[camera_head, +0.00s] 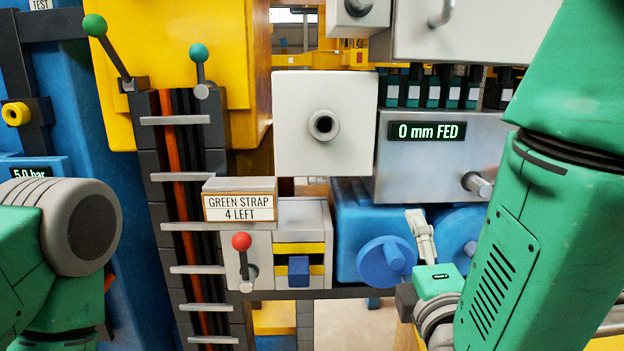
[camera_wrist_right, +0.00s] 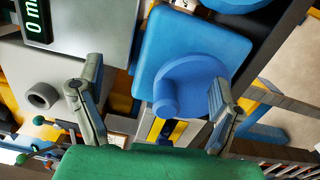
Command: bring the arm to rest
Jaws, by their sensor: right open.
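My right arm (camera_head: 540,190) comes in from the right in the head view and reaches down in front of the machine. Its gripper (camera_head: 420,235) stands in front of the blue box, between two blue round knobs. In the right wrist view the gripper (camera_wrist_right: 153,85) has its two fingers spread wide with nothing held between them. A blue knob (camera_wrist_right: 190,85) shows beyond the gap; I cannot tell whether a finger touches it. My left arm (camera_head: 70,230) shows at the left edge of the head view; its gripper is out of the picture.
A red-knobbed lever (camera_head: 242,242) stands below the "GREEN STRAP 4 LEFT" sign (camera_head: 239,207). A white block (camera_head: 325,122) with a round nozzle sticks out in the middle. A display (camera_head: 427,131) reads "0 mm FED". Green (camera_head: 95,26) and teal (camera_head: 199,52) lever knobs rise at upper left.

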